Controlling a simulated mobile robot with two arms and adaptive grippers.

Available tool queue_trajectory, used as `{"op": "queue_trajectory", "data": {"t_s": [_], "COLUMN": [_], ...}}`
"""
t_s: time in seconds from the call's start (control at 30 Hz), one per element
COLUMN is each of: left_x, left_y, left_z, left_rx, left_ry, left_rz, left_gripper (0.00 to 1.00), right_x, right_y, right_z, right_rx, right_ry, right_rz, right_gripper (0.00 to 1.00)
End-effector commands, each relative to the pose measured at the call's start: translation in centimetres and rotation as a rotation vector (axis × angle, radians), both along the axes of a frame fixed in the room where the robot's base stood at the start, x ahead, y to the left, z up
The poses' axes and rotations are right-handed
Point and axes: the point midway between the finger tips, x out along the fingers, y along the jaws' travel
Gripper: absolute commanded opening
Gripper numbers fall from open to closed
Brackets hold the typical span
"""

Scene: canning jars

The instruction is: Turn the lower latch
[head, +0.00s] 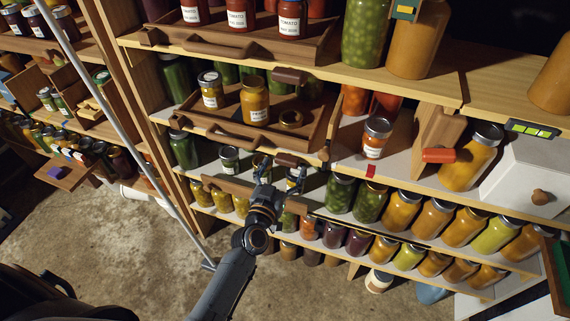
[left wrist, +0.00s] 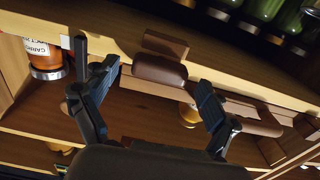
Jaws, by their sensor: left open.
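The lower latch (head: 287,158) is a small dark brown wooden piece on the shelf edge, below the middle pull-out tray. In the left wrist view the latch (left wrist: 160,70) shows as a rounded brown block. My left gripper (head: 279,176) is open just in front of it. In the left wrist view the two dark fingers of my left gripper (left wrist: 155,92) stand apart, one on each side of the latch, with visible gaps. Whether a finger touches it I cannot tell. A similar upper latch (head: 290,76) sits on the shelf edge above. My right gripper is not in view.
The middle tray (head: 225,132) holds jars above my gripper. A wooden handle bar (head: 230,186) lies close to its left. Jars of green and orange preserves (head: 402,211) line the lower shelf to the right. The floor (head: 110,240) at left is open.

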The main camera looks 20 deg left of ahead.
Motion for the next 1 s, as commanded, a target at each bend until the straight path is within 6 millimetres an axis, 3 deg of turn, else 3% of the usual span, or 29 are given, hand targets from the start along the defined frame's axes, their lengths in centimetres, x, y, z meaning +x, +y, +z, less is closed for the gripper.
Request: {"op": "queue_trajectory", "data": {"t_s": [0.13,0.43,0.7,1.0], "left_x": [1.09,1.29,1.27,1.27], "left_y": [-0.04,-0.04,-0.04,-0.04], "left_z": [0.00,0.00,0.00,0.02], "left_rx": [0.000,0.000,0.000,-0.023], "left_ry": [0.000,0.000,0.000,0.001], "left_rz": [0.000,0.000,0.000,0.000], "left_gripper": [0.87,0.87,0.34,0.32], "right_x": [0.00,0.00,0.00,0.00], "right_y": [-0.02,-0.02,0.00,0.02], "right_z": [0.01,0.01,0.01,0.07], "right_rx": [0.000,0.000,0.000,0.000], "right_ry": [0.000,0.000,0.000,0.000], "right_rz": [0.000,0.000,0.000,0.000], "right_gripper": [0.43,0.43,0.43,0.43]}}
